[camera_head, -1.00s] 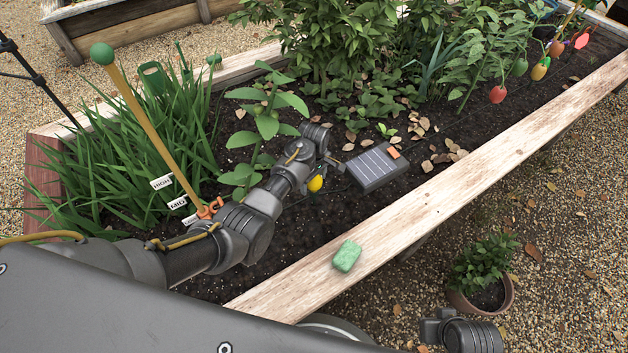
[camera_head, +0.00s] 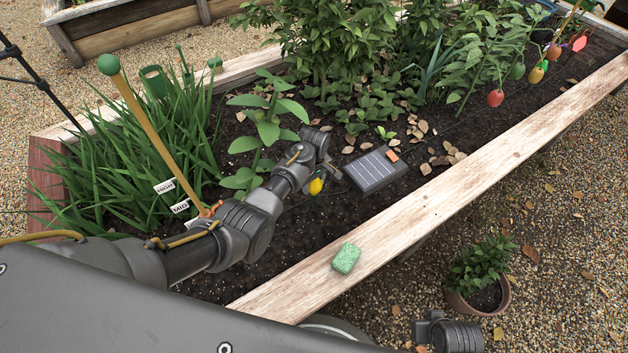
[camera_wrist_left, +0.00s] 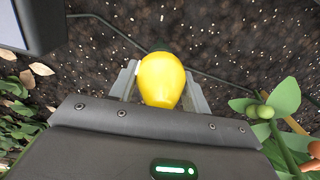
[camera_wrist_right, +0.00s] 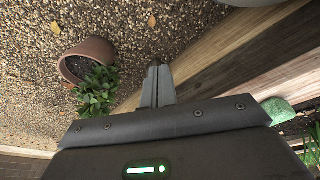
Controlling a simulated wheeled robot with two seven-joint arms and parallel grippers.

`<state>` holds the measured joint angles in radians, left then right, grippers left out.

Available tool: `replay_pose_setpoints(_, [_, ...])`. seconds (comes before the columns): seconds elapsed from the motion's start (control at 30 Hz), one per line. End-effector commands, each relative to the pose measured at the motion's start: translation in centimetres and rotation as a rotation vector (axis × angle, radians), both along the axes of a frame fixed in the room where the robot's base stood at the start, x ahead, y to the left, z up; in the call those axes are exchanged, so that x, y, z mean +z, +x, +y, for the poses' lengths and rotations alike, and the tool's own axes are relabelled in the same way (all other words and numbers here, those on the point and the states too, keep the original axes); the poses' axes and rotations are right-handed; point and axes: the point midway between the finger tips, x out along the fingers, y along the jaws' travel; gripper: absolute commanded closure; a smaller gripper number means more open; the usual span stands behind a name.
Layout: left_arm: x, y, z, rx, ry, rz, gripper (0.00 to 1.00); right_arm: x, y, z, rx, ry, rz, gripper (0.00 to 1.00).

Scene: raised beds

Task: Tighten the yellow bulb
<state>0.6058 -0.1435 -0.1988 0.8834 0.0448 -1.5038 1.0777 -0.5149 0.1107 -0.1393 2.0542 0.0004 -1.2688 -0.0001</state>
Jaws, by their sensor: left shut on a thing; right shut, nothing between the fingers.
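The yellow bulb (camera_wrist_left: 162,78) sits between the two pale fingers of my left gripper (camera_wrist_left: 162,92), which is shut on it. A dark socket and a thin cable show just beyond the bulb in the left wrist view.
A green sponge (camera_head: 346,258) lies on the wooden bed rim (camera_head: 430,210). More coloured bulbs (camera_head: 537,75) hang at the far right. A green-knobbed stake (camera_head: 150,130) and leafy plants stand close to my left arm. A potted plant (camera_head: 480,275) stands on the gravel.

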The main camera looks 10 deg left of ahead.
Motion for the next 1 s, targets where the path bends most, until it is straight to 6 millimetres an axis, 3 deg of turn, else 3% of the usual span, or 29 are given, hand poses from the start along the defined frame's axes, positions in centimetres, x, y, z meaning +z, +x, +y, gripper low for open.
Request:
replay_pose_setpoints(0.6, [0.2, 0.1, -0.1, -0.578, 0.001, 0.001, 0.75, -8.1, -2.4, -0.6, 0.01, -0.012, 0.054, 1.0])
replay_pose_setpoints(1.0, [0.1, 0.2, -0.2, -0.955, 0.002, 0.0, 0.75, -10.8, -4.0, -1.5, 0.015, -0.023, 0.069, 1.0])
